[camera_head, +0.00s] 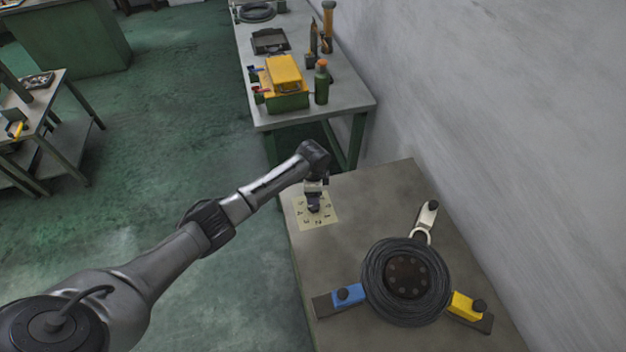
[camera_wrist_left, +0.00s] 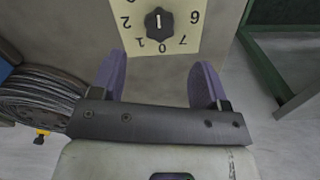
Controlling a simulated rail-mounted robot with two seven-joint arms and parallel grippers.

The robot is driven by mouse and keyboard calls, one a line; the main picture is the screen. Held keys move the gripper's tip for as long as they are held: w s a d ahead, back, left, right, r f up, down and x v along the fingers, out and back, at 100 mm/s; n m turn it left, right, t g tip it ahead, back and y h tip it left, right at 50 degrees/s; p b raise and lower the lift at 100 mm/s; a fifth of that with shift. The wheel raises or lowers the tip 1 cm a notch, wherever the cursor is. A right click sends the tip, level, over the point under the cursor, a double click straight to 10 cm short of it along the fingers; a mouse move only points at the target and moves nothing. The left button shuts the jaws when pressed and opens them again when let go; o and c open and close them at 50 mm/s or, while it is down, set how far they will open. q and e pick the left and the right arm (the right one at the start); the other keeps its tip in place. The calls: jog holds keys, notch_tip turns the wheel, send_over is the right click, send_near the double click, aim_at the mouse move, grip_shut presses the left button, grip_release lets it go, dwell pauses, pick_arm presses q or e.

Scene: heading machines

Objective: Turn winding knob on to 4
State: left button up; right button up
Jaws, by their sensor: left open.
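The winding knob (camera_wrist_left: 158,21) is black with a white pointer line, seen in the left wrist view on a pale yellow dial plate (camera_wrist_left: 190,40). The figures 0, 1, 2, 6 and 7 show around it; the pointer line stands about upright in this view, in line with the side near 0. In the head view the dial plate (camera_head: 301,222) lies at the bench's far left corner. My left gripper (camera_head: 315,197) is over it and hides most of the knob. In the left wrist view its two purple fingers (camera_wrist_left: 158,78) are apart with nothing between them, short of the knob.
A coil of dark cable (camera_head: 375,290) sits on the near bench (camera_head: 350,235) between blue (camera_head: 348,295), yellow (camera_head: 463,306) and white (camera_head: 425,220) arms. A second bench behind carries a yellow and green box (camera_head: 284,75) and a green bottle (camera_head: 321,88). A wall bounds the right.

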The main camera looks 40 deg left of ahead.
pick_arm(q)
notch_tip(320, 180, up, 5)
dwell(0.3)
dwell(0.6)
